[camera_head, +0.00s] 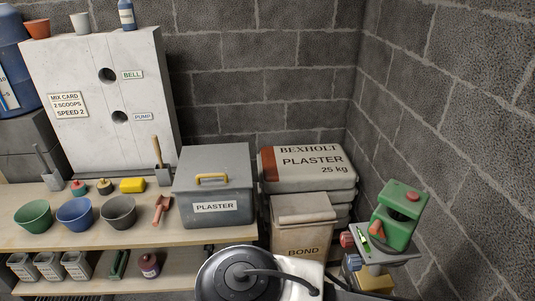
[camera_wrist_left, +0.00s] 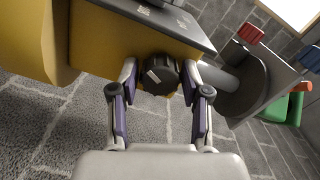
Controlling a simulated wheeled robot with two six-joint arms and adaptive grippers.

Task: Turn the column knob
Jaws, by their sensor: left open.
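A black ribbed knob (camera_wrist_left: 160,74) with a pale pointer mark sits on the side of a yellow housing (camera_wrist_left: 108,38) in the left wrist view. My left gripper (camera_wrist_left: 159,70) is open, its two fingers on either side of the knob, with a gap visible towards each finger. I cannot tell how deep the fingers reach around it. In the head view the yellow housing (camera_head: 367,279) shows at the lower right, under a grey plate with a green machine (camera_head: 398,215); the black knob is hidden there. My right gripper is not in view.
A red knob (camera_head: 346,239) and a blue knob (camera_head: 356,257) stick out beside the grey plate. Bagged plaster (camera_head: 306,170) and a bond sack (camera_head: 302,232) stand left of the machine. A bench (camera_head: 150,233) holds bowls and a grey plaster box (camera_head: 213,188).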

